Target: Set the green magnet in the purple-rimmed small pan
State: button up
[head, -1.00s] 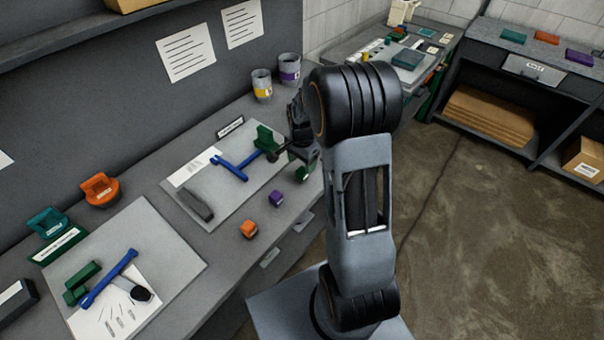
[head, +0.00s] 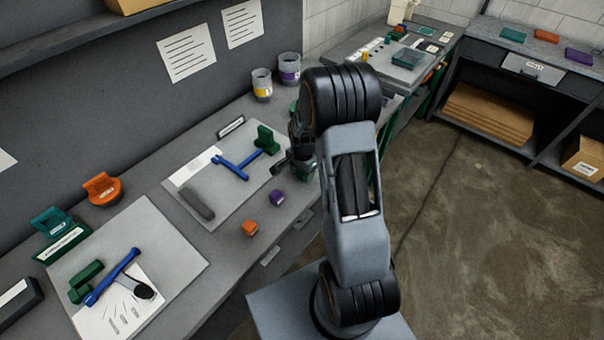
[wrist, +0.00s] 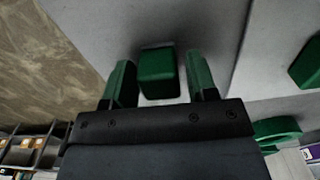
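The green magnet (wrist: 158,74), a small green block, lies on the grey bench top in the wrist view. My gripper (wrist: 162,68) is open, with one finger on each side of the block and a visible gap at each. In the head view my gripper (head: 299,160) is low over the bench's front edge, and my arm largely hides the block. A grey cup with a purple band (head: 289,70) stands at the back of the bench. I cannot make out a flat purple-rimmed pan.
An orange cube (head: 250,228) and a purple cube (head: 276,198) lie left of my gripper. A grey board (head: 222,205) holds a blue tool (head: 231,167) and a green block (head: 267,139). A yellow-banded cup (head: 262,86) stands beside the purple-banded one.

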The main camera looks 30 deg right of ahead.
jog(key=c, duration=0.8)
